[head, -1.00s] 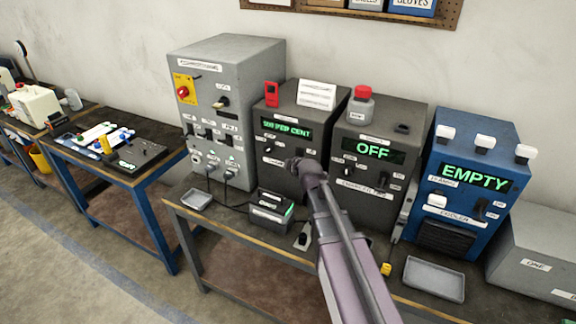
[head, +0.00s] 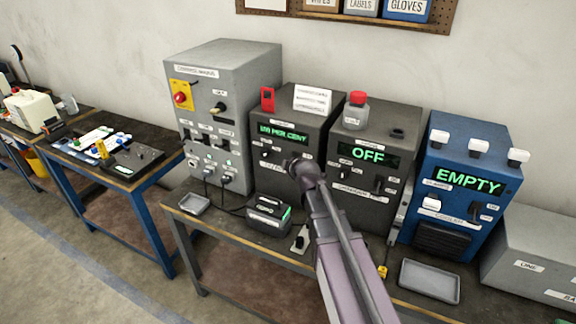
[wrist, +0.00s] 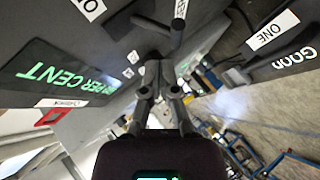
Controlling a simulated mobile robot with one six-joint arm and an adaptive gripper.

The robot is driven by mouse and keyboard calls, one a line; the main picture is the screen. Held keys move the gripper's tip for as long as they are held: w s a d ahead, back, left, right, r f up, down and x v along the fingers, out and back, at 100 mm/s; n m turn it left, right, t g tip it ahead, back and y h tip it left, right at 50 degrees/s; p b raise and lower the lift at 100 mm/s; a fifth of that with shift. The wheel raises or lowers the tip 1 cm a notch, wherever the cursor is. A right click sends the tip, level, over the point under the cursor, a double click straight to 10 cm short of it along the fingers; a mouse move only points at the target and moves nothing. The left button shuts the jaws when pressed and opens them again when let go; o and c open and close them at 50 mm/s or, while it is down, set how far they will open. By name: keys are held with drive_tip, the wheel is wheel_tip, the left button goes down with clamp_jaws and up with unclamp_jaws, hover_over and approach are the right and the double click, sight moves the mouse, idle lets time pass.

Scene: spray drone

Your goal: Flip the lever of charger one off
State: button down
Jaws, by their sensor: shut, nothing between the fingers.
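Charger one appears to be the dark grey box (head: 285,133) with a green "100 PER CENT" display. A small knob or lever (head: 265,153) shows at the left below the display. My gripper (head: 298,168) is at the lower right of the box's front and hides part of it. In the wrist view the shut, empty gripper (wrist: 160,72) points at the panel, close to a dark lever (wrist: 177,27) that sticks out. The "PER CENT" display (wrist: 65,75) is at its left. I cannot tell whether the fingertips touch the lever.
A second dark box (head: 368,155) reading "OFF" and a blue box (head: 465,185) reading "EMPTY" stand to the right. A tall grey cabinet (head: 220,80) stands left. A small black unit (head: 268,215), cables and a grey tray (head: 430,278) are on the bench in front.

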drive_tip(key=a+p+v, duration=0.2)
drive_tip(key=p+v, duration=0.4)
drive_tip(key=v, duration=0.7)
drive_tip(key=shift+s+a, duration=0.2)
drive_tip(key=shift+a, duration=0.3)
drive_tip(key=shift+f, duration=0.2)
drive_tip(key=s+d+f+m+g+h, duration=0.1)
drive_tip(key=s+d+f+m+g, duration=0.3)
drive_tip(key=s+f+m+g, duration=0.1)
drive_tip(key=s+d+f+m+g+h, duration=0.1)
drive_tip(key=s+d+f+m+g, duration=0.4)
drive_tip(key=s+m, duration=0.5)
drive_tip(key=shift+s+g+b, duration=0.35)
drive_tip(key=shift+s+g, duration=0.1)
drive_tip(key=shift+g, duration=0.45)
drive_tip(key=shift+d, duration=0.15)
